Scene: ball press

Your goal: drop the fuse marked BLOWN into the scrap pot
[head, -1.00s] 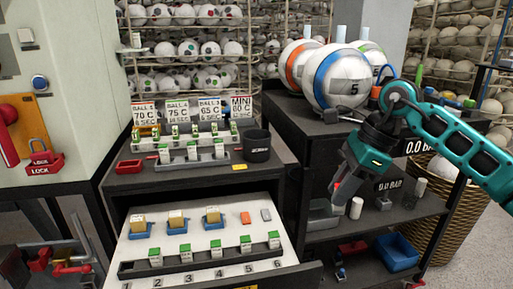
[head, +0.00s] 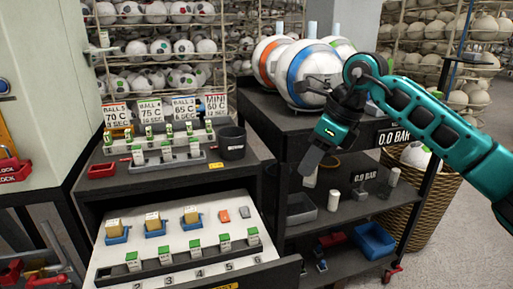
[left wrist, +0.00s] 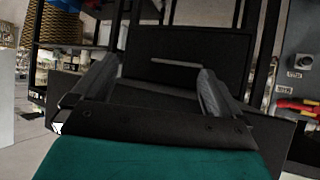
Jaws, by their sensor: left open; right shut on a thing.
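The black scrap pot (head: 232,147) stands at the right end of the cabinet top in the head view, with pale lettering too small to read. My right gripper (head: 310,164) points down, to the right of the pot and in front of the shelf unit. It is shut on a small pale thing (head: 309,181) at its fingertips. The thing is mostly hidden and I cannot read any marking on it. My left gripper (left wrist: 150,88) is open in the left wrist view, with nothing seen between its fingers.
Fuse racks (head: 166,155) with green-topped fuses stand left of the pot. An open drawer (head: 262,222) below holds another row and small blue trays. Balls sit on the dark shelf unit (head: 360,128).

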